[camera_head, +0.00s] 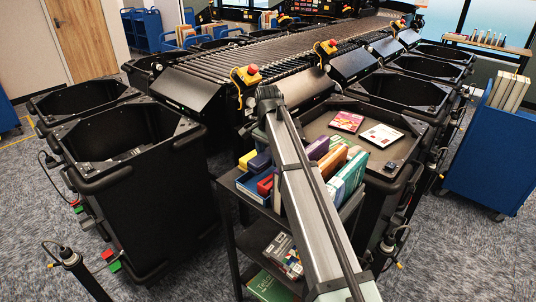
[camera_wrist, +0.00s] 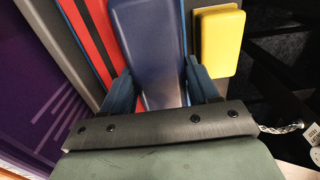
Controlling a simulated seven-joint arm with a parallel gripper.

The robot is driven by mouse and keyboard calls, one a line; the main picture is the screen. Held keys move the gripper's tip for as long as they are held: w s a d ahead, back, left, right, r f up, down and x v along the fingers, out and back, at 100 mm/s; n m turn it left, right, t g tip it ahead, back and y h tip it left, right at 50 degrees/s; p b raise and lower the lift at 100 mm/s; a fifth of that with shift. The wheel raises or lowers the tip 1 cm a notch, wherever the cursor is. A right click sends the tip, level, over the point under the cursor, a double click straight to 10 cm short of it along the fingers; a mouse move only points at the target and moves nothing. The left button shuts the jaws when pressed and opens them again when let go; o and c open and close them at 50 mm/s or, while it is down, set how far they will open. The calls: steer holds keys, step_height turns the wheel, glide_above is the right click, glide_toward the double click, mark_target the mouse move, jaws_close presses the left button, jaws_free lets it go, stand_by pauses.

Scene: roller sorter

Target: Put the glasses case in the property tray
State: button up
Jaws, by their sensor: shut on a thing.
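A dark blue, rounded, oblong case (camera_wrist: 150,45), which looks like the glasses case, lies between my gripper's fingers (camera_wrist: 163,90) in the wrist view. The gripper is shut on its sides. In the head view a small dark blue case (camera_head: 260,160) shows beside my arm at the cart top. My arm hides the fingers there. A blue tray (camera_head: 251,188), which may be the property tray, sits at the left end of the cart's top shelf. I cannot tell whether the case touches it.
A yellow block (camera_wrist: 218,42) lies close right of the case, and a red, black-striped thing (camera_wrist: 92,35) close left. Books (camera_head: 348,178) stand upright on the cart. Black bins (camera_head: 140,190) flank it.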

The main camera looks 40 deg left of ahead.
stand_by(0.3)
steer(key=o, duration=1.2)
steer(key=shift+r, duration=4.55)
